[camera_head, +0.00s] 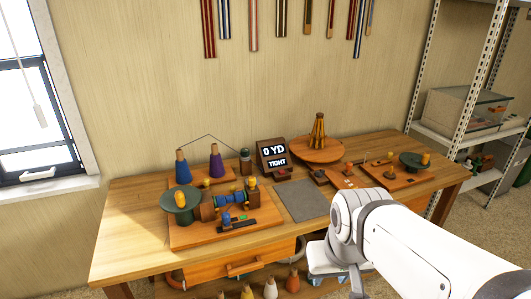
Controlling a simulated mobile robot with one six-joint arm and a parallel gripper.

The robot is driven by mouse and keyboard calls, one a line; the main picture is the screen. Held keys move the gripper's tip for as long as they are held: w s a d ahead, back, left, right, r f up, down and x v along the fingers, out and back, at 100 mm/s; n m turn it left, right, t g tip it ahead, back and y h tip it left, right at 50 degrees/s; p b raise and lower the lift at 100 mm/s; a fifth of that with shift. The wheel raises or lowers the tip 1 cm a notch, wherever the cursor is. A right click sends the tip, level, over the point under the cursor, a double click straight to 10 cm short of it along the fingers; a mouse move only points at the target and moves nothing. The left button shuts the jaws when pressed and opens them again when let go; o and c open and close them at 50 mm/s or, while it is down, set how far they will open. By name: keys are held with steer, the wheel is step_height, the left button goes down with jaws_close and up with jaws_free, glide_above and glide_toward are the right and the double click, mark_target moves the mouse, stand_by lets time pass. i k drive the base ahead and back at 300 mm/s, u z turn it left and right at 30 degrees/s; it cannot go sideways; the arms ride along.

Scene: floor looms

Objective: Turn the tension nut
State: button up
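A wooden winding device (222,207) with a blue-wound roller stands on a board at the left of the workbench. A small yellow knob (251,183) sits at its upper right end, and a dark green disc (180,199) with a yellow knob is at its left. Several yellow knobs show on the bench, and I cannot tell which part is the tension nut. A display (273,156) reads "0 YD" and "TIGHT". My gripper (328,262) is low at the bench's front edge, apart from the device. Its fingers are too unclear to judge.
A grey mat (302,200) lies bare mid-bench. A round wooden stand (318,148) and another board (385,176) are at the right. Metal shelving (470,135) stands beyond.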

mark_target(244, 152)
steer(key=z, duration=0.05)
steer(key=i, duration=1)
steer(key=u, duration=0.05)
steer(key=k, duration=1.3)
steer(key=u, duration=0.45)
steer(key=i, duration=1.6)
steer(key=u, duration=0.1)
